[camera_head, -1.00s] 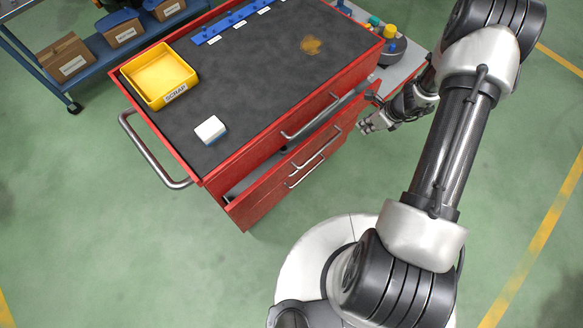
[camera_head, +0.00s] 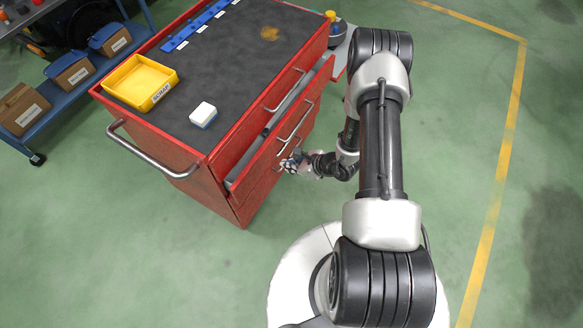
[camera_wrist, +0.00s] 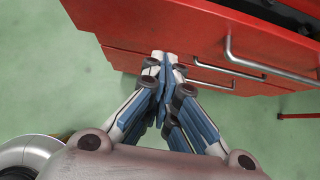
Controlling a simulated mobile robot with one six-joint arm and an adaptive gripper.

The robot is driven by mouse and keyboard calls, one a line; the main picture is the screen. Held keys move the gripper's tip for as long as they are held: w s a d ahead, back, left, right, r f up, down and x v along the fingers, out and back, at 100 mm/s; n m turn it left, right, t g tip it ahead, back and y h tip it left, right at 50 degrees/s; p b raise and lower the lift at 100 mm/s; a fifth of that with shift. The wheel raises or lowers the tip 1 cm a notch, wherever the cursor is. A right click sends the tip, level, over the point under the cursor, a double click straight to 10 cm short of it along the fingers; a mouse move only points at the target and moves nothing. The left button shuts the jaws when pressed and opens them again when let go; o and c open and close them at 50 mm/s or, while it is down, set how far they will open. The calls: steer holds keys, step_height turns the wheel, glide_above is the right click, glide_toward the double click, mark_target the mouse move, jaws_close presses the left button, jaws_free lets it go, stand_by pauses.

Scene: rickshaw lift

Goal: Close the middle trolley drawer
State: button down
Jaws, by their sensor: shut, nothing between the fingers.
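The red tool trolley (camera_head: 225,150) stands left of my arm. Its middle drawer (camera_head: 262,163) is partly pulled out, with a dark gap showing between its front and the trolley body. The drawer's front fills the top of the wrist view (camera_wrist: 180,28), with a metal handle (camera_wrist: 270,68) at right. My gripper (camera_head: 289,163) is in front of the trolley's drawer fronts, low near the lower handle. In the wrist view its fingers (camera_wrist: 165,58) are together, empty, with the tips close against the red front. I cannot tell whether they touch it.
A yellow bin (camera_head: 140,82), a white-and-blue box (camera_head: 203,114) and a blue rail (camera_head: 200,25) lie on the trolley top. A side handle (camera_head: 150,155) sticks out at left. A blue shelf with cardboard boxes (camera_head: 75,75) stands behind. Green floor is free at right.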

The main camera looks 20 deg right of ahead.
mark_target(262, 156)
steer(key=shift+w+a+f+b, duration=0.3)
steer(key=shift+w+a+f, duration=0.3)
steer(key=shift+w+a, duration=0.3)
steer(key=shift+w+a+f+b, duration=0.35)
steer(key=shift+w+a+f, duration=0.35)
steer(key=shift+w, duration=0.35)
steer(key=shift+w+a+f+b, duration=0.3)
steer(key=shift+w+a+f, duration=0.2)
steer(key=shift+w+a, duration=0.45)
steer(key=shift+d, duration=0.1)
steer(key=w+a+b, duration=0.1)
steer(key=w, duration=0.1)
steer(key=w+a+b, duration=0.1)
steer(key=w+a, duration=0.1)
steer(key=shift+f, duration=0.15)
steer(key=shift+w+a, duration=0.15)
steer(key=shift+r, duration=0.2)
